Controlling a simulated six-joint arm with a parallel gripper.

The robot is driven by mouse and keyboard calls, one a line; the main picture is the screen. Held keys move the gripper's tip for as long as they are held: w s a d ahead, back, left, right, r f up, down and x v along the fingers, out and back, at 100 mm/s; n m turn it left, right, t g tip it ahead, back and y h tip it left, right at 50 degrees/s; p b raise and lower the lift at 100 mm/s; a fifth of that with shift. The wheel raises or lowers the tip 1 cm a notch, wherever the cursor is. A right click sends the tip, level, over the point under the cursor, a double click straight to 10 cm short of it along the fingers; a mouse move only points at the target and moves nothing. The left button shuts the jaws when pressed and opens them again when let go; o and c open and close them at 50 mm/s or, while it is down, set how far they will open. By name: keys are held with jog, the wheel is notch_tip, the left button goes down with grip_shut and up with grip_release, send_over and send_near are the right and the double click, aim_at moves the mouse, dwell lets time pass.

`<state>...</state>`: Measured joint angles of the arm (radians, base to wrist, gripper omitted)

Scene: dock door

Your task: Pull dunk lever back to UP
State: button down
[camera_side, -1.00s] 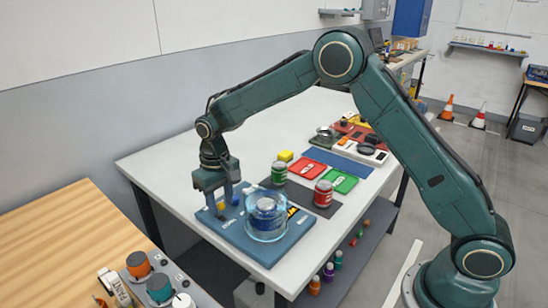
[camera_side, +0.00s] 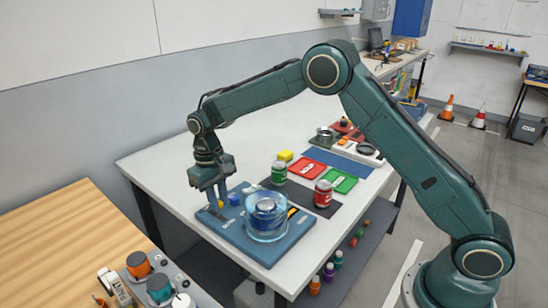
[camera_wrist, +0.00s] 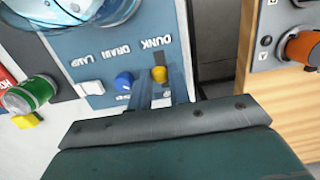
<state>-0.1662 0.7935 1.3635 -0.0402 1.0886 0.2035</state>
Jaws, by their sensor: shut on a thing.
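The dunk lever has a yellow knob (camera_wrist: 160,74), by the upside-down DUNK label in the wrist view. In the side view its yellow tip (camera_side: 221,204) shows small beside my fingers. My gripper (camera_wrist: 160,79) has a finger on each side of the knob and is shut on it; the side view shows my gripper (camera_side: 216,201) low over the blue panel (camera_side: 262,258). The lever's lower part is hidden, so its exact position cannot be told. A clear round tank (camera_side: 266,224) stands on the panel, with a dark blue object inside.
A blue knob (camera_wrist: 124,81) sits close beside the lever, and a white lamp switch (camera_wrist: 91,88) lies beyond it. Green (camera_side: 279,173) and red (camera_side: 323,193) cans stand behind the panel. The white table (camera_side: 160,165) is clear at the left.

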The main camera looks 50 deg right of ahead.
jog(key=shift+w+g, duration=0.55)
jog(key=shift+g, duration=0.15)
jog(key=shift+r, duration=0.1)
jog(key=c, duration=1.3)
grip_release()
jog(key=shift+s+t, duration=0.25)
jog(key=shift+t, duration=0.05)
